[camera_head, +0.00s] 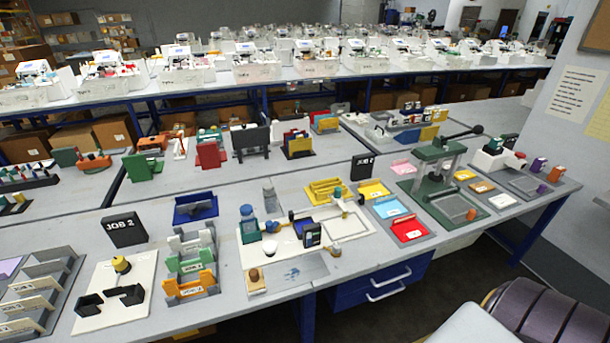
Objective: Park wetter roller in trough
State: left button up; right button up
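I cannot single out the wetter roller or its trough with certainty; the parts are small from here. A cream board (262,257) on the near table carries a blue bottle (249,224), a dark upright block (311,235) and small white rounded parts. A yellow ribbed tray (325,190) stands behind it, with a small yellow piece at its front right. A tan block with a wooden knob (254,278) sits at the board's front left corner. Neither of my grippers is in view, so nothing is seen held.
A black JOB 2 sign (124,230), orange and green racks (191,282) and a grey stepped rack (42,292) stand left. Colored trays (409,229) and a green press (440,163) stand right. Bare tabletop shows along the front edge near the drawers (378,284).

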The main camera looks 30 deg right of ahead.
aim_at(337, 200)
jog(key=z, duration=1.35)
jog(key=k+l+z, duration=0.15)
jog(key=i+l, duration=0.05)
